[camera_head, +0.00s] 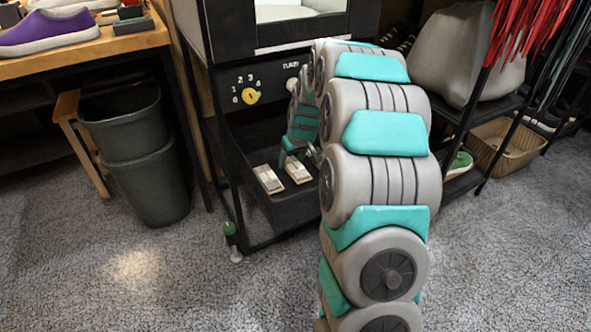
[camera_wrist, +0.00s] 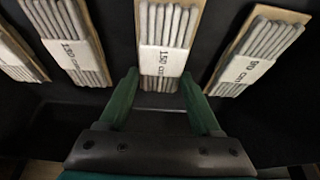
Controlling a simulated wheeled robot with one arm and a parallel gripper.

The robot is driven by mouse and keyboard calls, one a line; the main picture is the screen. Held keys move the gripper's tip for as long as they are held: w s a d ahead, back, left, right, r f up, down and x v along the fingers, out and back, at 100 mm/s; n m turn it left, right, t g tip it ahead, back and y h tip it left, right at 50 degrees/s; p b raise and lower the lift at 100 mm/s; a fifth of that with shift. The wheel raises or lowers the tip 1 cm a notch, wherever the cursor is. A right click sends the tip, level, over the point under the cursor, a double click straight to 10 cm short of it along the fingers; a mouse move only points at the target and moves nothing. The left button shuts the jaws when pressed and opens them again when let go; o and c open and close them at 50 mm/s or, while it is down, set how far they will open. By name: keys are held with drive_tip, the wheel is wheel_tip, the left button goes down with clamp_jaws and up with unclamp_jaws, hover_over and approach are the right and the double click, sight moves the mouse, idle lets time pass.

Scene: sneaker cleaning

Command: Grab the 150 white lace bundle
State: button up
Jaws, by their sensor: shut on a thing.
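The white lace bundle marked 150 (camera_wrist: 165,42) has a pale paper band and a brown card backing. It is in the upper middle of the wrist view. My gripper (camera_wrist: 160,77) has its two green fingers on either side of this bundle's near end, and it is shut on the bundle. In the head view, my gripper (camera_head: 299,152) is inside the dark tray under the machine, partly hidden by my arm. Two pale bundles show there, one at the left (camera_head: 268,179) and one at the right (camera_head: 298,169); I cannot tell which is the 150.
Other lace bundles lie beside it, one marked 90 cm (camera_wrist: 254,55) at right and another (camera_wrist: 72,45) at left. The black tray (camera_head: 252,132) has walls around the bundles. A dark bin (camera_head: 148,160) stands left of the machine.

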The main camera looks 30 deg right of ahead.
drive_tip(key=c, duration=0.7)
